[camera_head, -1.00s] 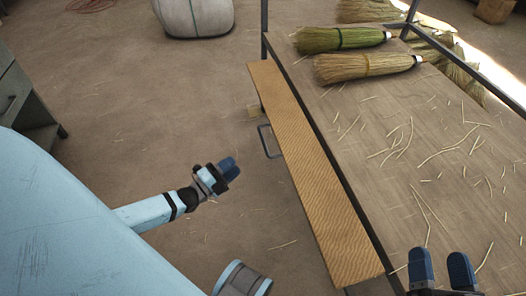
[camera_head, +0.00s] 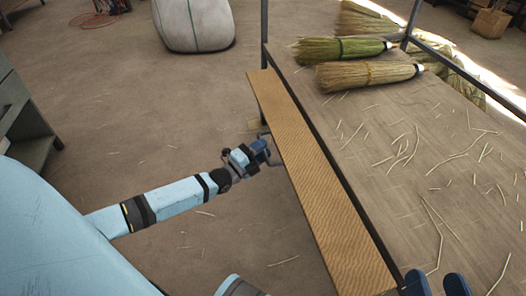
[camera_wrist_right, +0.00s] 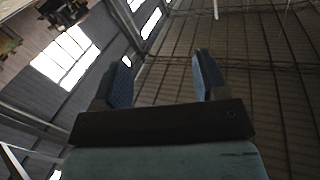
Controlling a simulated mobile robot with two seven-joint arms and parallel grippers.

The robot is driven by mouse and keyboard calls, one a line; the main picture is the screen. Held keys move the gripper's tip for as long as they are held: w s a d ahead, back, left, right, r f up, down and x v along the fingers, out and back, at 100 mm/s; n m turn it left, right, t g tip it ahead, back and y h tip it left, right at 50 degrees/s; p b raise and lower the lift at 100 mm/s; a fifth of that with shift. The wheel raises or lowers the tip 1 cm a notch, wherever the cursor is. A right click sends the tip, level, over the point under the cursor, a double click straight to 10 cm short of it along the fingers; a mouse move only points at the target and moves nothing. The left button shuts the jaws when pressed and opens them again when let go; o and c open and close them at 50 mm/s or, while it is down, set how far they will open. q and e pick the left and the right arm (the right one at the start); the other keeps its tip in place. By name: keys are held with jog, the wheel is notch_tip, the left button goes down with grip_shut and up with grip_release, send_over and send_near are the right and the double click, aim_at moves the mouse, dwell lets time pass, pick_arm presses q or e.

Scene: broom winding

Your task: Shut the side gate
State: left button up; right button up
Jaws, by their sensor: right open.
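The side gate (camera_head: 305,170) is a long tan ribbed panel along the left edge of the table in the head view. It slants outward from the table. A dark bar handle (camera_head: 276,163) sticks out on its left side, partly hidden by my left gripper (camera_head: 262,151). The left gripper's blue fingers are at the handle; whether they close on it is not clear. My right gripper (camera_head: 437,284) is over the near end of the table, cut off by the lower picture edge. In the right wrist view it (camera_wrist_right: 160,72) is open and empty.
The table top (camera_head: 400,190) holds scattered straw and brooms (camera_head: 368,74) at its far end. Thin metal posts (camera_head: 264,30) rise at its corners. A grey cabinet (camera_head: 22,115) stands at far left and a pale sack (camera_head: 193,22) behind.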

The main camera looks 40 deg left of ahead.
pick_arm(q)
jog(key=shift+w+r, duration=0.1)
jog(key=shift+w, duration=0.1)
grip_shut()
jog(key=shift+d, duration=0.1)
